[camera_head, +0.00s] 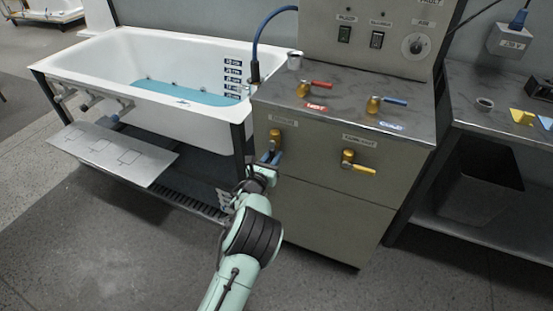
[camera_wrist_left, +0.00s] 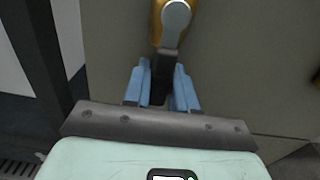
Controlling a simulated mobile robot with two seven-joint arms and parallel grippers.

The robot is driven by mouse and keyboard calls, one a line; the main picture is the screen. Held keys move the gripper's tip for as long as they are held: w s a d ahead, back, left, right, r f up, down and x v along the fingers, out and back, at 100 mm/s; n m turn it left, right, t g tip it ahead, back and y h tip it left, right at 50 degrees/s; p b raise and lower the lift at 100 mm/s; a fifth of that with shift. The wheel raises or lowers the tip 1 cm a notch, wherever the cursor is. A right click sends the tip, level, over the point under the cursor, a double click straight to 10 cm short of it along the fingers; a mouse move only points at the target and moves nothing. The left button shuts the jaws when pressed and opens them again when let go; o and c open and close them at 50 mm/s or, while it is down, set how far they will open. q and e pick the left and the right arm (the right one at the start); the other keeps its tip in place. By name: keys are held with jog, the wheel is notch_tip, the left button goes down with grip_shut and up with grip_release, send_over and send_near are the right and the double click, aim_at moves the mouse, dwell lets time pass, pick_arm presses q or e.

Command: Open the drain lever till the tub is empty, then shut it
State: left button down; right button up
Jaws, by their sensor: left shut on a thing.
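The white bathtub shell (camera_head: 110,48) stands at the left with shallow blue water (camera_head: 190,93) over its bottom. The drain lever sits on a brass valve (camera_head: 275,134) on the left of the grey cabinet's front, below a small label. In the left wrist view the dark lever (camera_wrist_left: 164,64) hangs down from the valve between the blue fingers. My left gripper (camera_head: 269,158) is shut on this lever, and it also shows in the left wrist view (camera_wrist_left: 162,85). My right gripper is in neither view.
The cabinet (camera_head: 330,205) also bears a yellow lever (camera_head: 358,168) on its front, and a red lever (camera_head: 316,84) and a blue lever (camera_head: 392,101) on top. A level scale (camera_head: 232,78) marks the tub wall. A floor grate (camera_head: 170,199) lies below the tub.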

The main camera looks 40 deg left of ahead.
pick_arm(q)
jog(key=shift+a+m, duration=0.2)
jog(key=shift+m, duration=0.3)
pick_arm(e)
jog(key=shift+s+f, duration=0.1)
pick_arm(q)
jog(key=c, duration=1)
grip_release()
jog(key=shift+s, duration=0.1)
jog(key=p+v, duration=0.1)
jog(key=v, duration=0.5)
jog(key=shift+s+d+r+p, duration=0.1)
jog(key=shift+s+p, duration=0.05)
jog(key=shift+p, duration=0.25)
jog(key=p, duration=0.1)
send_near(271, 158)
jog(key=a+v, duration=0.1)
jog(key=v, duration=0.2)
jog(key=shift+d, duration=0.5)
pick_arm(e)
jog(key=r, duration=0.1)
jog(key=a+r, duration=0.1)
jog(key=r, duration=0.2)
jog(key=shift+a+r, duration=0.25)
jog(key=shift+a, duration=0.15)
